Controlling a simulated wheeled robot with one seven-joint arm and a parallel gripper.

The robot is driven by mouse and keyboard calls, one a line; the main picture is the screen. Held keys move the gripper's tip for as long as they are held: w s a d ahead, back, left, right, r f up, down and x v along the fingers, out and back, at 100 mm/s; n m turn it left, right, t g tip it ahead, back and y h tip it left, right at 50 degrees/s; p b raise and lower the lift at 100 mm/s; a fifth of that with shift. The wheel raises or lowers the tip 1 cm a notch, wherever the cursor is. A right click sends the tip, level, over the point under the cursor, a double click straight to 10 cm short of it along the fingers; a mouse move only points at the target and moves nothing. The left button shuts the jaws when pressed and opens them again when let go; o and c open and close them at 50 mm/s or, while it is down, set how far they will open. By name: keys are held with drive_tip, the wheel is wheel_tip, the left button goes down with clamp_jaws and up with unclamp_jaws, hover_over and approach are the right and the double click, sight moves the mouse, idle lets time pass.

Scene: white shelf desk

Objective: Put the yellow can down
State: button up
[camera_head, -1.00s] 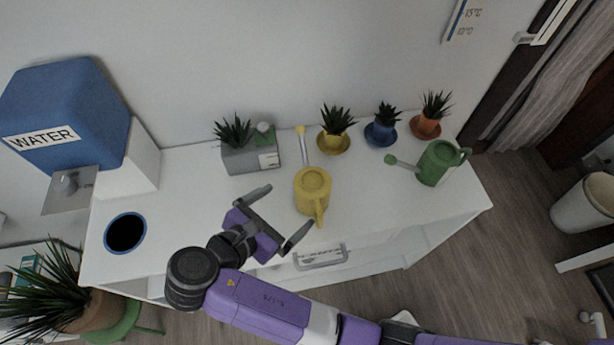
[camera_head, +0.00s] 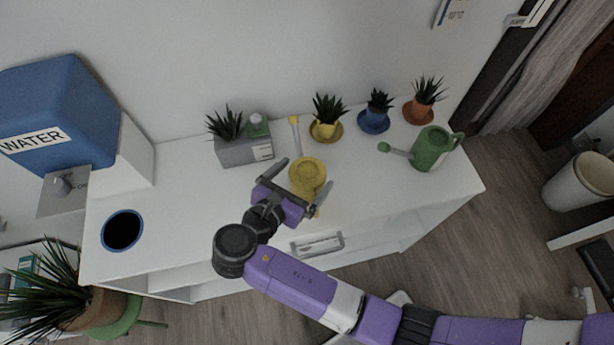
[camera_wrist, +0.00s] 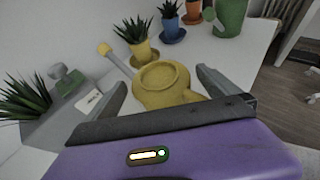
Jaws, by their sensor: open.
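The yellow can (camera_head: 306,172) is a watering can standing upright on the white desk, its long thin spout pointing to the back. My gripper (camera_head: 305,171) is open, with one finger on each side of the can's near part. In the wrist view the yellow can (camera_wrist: 163,84) sits between the two spread fingers (camera_wrist: 163,82), with a gap visible on at least the left side. The can's lower near side and most of its handle are hidden behind my gripper.
A grey planter (camera_head: 243,150) stands to the left of the can. Yellow (camera_head: 327,131), blue (camera_head: 375,121) and orange (camera_head: 418,110) potted plants line the back. A green watering can (camera_head: 431,148) stands at the right. A round blue-rimmed hole (camera_head: 123,231) is at the left.

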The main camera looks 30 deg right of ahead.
drive_tip(key=shift+x, duration=1.35)
drive_tip(key=c, duration=1.7)
